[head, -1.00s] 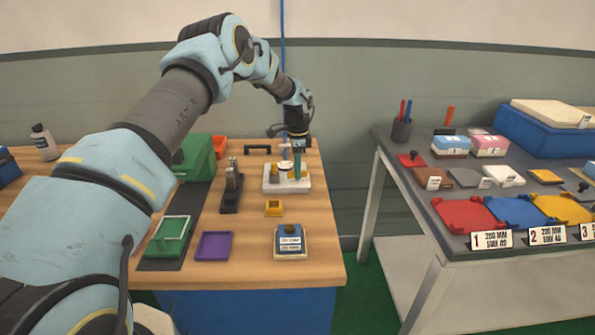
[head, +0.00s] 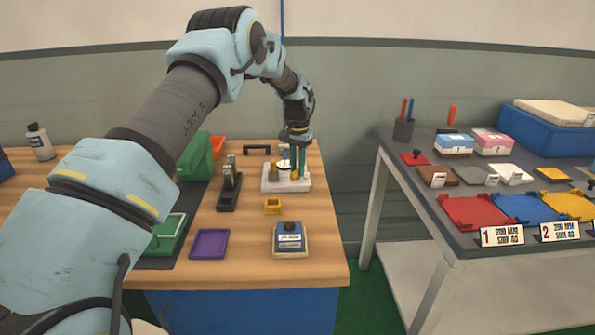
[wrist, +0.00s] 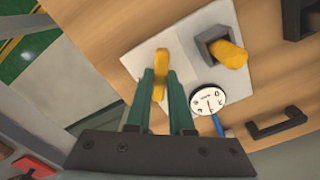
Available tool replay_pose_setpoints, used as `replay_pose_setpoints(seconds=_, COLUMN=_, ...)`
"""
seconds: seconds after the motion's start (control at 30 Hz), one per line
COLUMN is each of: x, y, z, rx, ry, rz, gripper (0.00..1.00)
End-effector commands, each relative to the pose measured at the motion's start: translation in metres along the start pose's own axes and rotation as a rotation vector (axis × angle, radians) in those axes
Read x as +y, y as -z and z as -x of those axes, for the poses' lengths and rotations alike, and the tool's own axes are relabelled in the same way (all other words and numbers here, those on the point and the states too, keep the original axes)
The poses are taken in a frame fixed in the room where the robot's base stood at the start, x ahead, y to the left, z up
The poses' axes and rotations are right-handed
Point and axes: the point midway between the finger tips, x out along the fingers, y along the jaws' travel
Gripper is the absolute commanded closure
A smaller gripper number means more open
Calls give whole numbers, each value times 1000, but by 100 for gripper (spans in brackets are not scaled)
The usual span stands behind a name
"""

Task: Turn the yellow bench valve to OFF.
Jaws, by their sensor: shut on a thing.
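The yellow valve handle (wrist: 159,68) stands on a white plate (wrist: 135,58) in the wrist view. My gripper (wrist: 161,75) has its two green fingers on either side of the handle and is shut on it. In the head view my gripper (head: 297,172) reaches down to the right part of the white plate (head: 270,187) on the wooden bench; its fingers partly hide the handle there. A round white dial (wrist: 208,99) with a pointer sits beside the handle. Its markings are too small to read, and no OFF mark can be made out.
A yellow cylinder in a grey block (wrist: 229,53) is on the same plate. A black bar handle (wrist: 276,124) lies nearby. A grey table (head: 420,185) stands right, across a gap.

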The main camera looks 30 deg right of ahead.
Motion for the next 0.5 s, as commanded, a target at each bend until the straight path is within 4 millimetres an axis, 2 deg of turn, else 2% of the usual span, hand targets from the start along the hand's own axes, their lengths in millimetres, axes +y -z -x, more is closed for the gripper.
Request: replay_pose_setpoints(seconds=0.5, x=0, y=0, z=0, rx=1, ry=1, rz=443, gripper=100)
